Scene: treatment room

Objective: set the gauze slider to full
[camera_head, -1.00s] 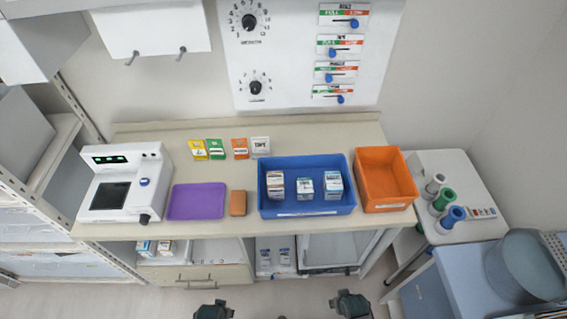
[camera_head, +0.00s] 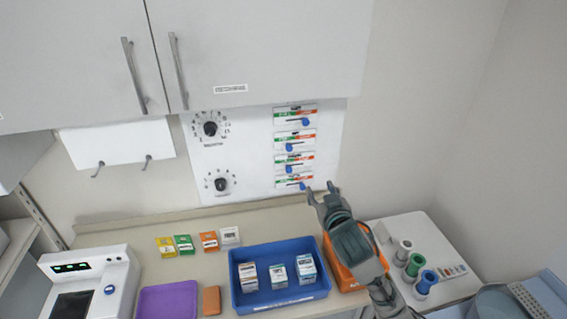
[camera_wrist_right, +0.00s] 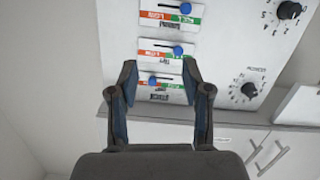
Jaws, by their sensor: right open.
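A white wall panel (camera_head: 255,180) carries several sliders in a column, each with a green left part, an orange right part and a blue knob. The top slider's knob (camera_head: 305,121) sits toward the right; the second (camera_head: 288,147) and third (camera_head: 288,169) knobs sit farther left, and the bottom knob (camera_head: 302,186) is right of them. I cannot read for certain which is gauze. My right gripper (camera_head: 320,190) is open and empty before the panel's lower right. In the wrist view, upside down, its fingers (camera_wrist_right: 160,72) frame the lowest-shown slider's knob (camera_wrist_right: 153,82), apparently without touching.
Two dials (camera_head: 210,129) are left of the sliders. Grey cabinets (camera_head: 260,50) hang above. Below, the counter bears a blue bin (camera_head: 235,290) with boxes, an orange bin (camera_head: 340,275) partly behind my arm, and small packets (camera_head: 185,244).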

